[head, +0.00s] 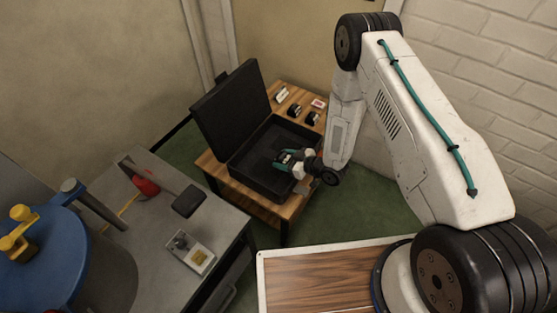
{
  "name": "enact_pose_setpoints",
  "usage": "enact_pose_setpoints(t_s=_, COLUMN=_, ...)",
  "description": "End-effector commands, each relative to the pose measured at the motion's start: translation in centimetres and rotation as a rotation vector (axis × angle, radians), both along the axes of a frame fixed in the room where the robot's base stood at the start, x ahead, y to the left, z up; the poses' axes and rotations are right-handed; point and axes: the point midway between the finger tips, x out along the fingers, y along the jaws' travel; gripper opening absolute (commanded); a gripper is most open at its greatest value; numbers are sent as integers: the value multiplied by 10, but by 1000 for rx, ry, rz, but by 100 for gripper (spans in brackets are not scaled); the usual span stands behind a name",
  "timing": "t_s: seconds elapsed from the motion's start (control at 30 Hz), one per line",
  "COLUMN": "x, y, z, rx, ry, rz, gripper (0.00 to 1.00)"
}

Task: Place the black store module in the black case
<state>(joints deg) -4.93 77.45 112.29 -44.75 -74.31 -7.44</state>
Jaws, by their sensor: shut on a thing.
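The black case (248,184) lies open on a small wooden table, its lid (230,110) standing up at the back left. My gripper (283,160) reaches in from the right and is over the right part of the case's open tray. It is shut on a small dark thing, apparently the black store module, which is hard to make out against the black interior. I cannot tell whether the module touches the case floor.
Small black items (294,109) and white and red cards (318,103) sit on the wooden table (285,98) behind the case. A grey workbench (150,235) with a red-handled tool (145,186) stands at left, beside a blue-topped drum (45,255). Green floor shows between.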

Motion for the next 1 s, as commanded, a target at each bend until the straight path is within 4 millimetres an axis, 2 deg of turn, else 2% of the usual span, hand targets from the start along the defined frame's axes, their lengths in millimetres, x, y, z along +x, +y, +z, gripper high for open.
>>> enact_pose_setpoints(t_s=0.3, x=26, y=23, z=-3, rx=1, ry=-2, rz=0, gripper=30)
enact_pose_setpoints(t_s=0.4, x=24, y=21, z=-23, rx=0, ry=3, rz=-2, gripper=30)
enact_pose_setpoints(t_s=0.5, x=24, y=21, z=-34, rx=1, ry=1, rz=-2, gripper=30)
enact_pose_setpoints(t_s=1.0, x=24, y=21, z=-43, rx=1, ry=1, rz=-2, gripper=30)
